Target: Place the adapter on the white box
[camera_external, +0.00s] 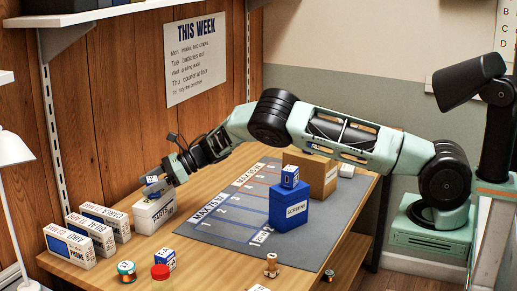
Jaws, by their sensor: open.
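The white box (155,216) with dark lettering on its front stands at the left edge of the grey mat. A small white-and-blue block (152,180), which looks like the adapter, is at the top of this box, seemingly resting on it. My gripper (158,186) is open and right at this block, just above the box. The fingers are small and partly hidden, so I cannot tell whether they touch the block. Similar small blocks show on the blue box (289,216), where one block (290,177) sits on top, and on the table, where another block (165,259) stands.
Several white labelled cartons (70,246) stand in a row at the left. A teal-lidded jar (126,270), a red-lidded jar (161,278) and a wooden stamp (271,265) stand at the front. A brown box (318,172) stands at the mat's back. The mat's left middle (240,205) is clear.

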